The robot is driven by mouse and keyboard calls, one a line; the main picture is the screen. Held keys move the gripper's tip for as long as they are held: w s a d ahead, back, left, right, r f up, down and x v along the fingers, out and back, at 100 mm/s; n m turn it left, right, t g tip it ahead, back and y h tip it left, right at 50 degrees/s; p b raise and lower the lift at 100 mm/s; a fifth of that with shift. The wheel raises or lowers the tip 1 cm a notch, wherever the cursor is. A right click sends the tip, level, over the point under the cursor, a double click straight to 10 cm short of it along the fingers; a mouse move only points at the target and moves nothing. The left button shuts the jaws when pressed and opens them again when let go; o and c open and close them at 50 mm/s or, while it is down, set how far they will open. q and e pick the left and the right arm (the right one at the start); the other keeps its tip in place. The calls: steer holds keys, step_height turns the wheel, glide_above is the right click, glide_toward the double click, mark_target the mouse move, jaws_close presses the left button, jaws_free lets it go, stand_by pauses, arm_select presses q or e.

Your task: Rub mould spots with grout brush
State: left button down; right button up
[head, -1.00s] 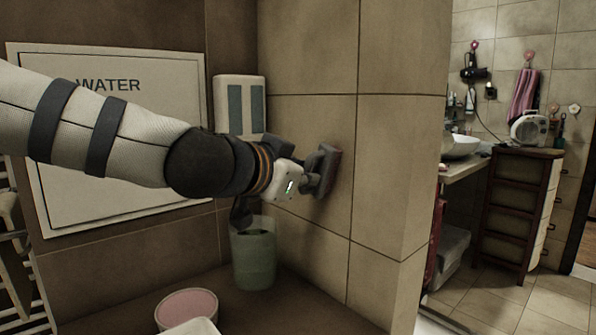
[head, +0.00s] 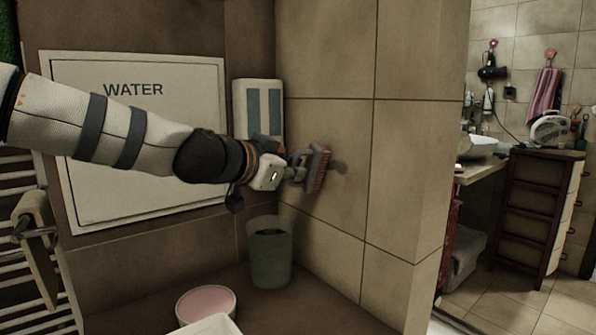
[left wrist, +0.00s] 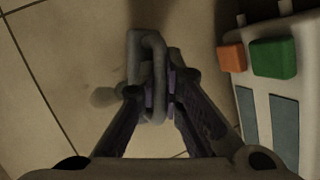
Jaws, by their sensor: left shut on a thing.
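My left gripper (head: 298,171) is shut on the grout brush (head: 318,168), a grey brush with reddish bristles facing the tiled wall (head: 325,110). I cannot tell whether the bristles touch the tiles. A dark mould spot (head: 341,167) shows on the wall just right of the brush. In the left wrist view the brush (left wrist: 135,58) with its looped handle sits between the fingertips (left wrist: 158,98). A blurry dark spot (left wrist: 103,97) lies to its left there, with fainter small marks near it. My right gripper is out of view.
A pale wall box (head: 244,92) with blue-grey panels is close behind the gripper; its orange (left wrist: 232,57) and green (left wrist: 273,58) blocks show in the wrist view. Below stand a green bin (head: 270,262) and a pink-topped round tub (head: 206,305). A WATER sign (head: 150,205) hangs left.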

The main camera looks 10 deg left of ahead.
arm_select(q)
steer(key=s+a+p, duration=0.1)
steer(key=s+a, duration=0.2)
steer(key=s, duration=0.1)
steer(key=shift+s+a, duration=0.35)
steer(key=shift+s, duration=0.05)
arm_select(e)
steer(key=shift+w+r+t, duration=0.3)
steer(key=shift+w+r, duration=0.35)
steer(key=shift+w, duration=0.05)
arm_select(q)
steer(key=shift+s+a, duration=0.9)
steer(key=shift+s, duration=0.3)
